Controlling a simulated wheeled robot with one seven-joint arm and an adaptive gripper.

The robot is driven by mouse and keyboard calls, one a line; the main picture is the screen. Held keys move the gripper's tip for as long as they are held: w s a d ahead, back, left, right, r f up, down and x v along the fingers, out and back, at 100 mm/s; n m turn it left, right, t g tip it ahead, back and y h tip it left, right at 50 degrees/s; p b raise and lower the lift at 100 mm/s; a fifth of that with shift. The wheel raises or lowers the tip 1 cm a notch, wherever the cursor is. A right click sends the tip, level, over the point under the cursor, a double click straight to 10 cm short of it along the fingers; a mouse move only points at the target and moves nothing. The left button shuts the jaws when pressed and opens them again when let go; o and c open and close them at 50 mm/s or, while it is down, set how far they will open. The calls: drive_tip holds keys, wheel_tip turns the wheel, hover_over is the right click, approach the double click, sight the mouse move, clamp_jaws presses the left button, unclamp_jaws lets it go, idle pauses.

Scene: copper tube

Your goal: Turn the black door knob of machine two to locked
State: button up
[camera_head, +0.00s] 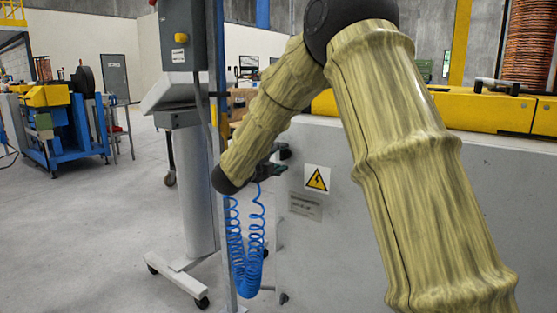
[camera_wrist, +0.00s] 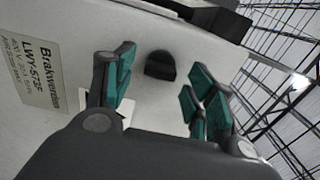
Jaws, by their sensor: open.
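The black door knob (camera_wrist: 160,66) sits on the pale grey panel of the machine (camera_wrist: 190,28) in the wrist view. My gripper (camera_wrist: 161,76) is open, with its teal-padded fingers on either side of the knob in the picture. The knob shows between the fingertips, and I cannot tell how far ahead of them it is. No contact is visible. I cannot make out the knob there.
A label plate (camera_wrist: 42,60) is on the panel at the left. A grey control stand (camera_head: 190,170) on castors and a coiled blue hose (camera_head: 244,245) are close to my arm. A yellow-topped blue machine (camera_head: 65,125) stands far left. Open floor lies at the left.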

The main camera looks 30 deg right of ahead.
drive_tip(key=shift+w+d, duration=0.1)
drive_tip(key=shift+d, duration=0.25)
drive_tip(key=c, duration=1)
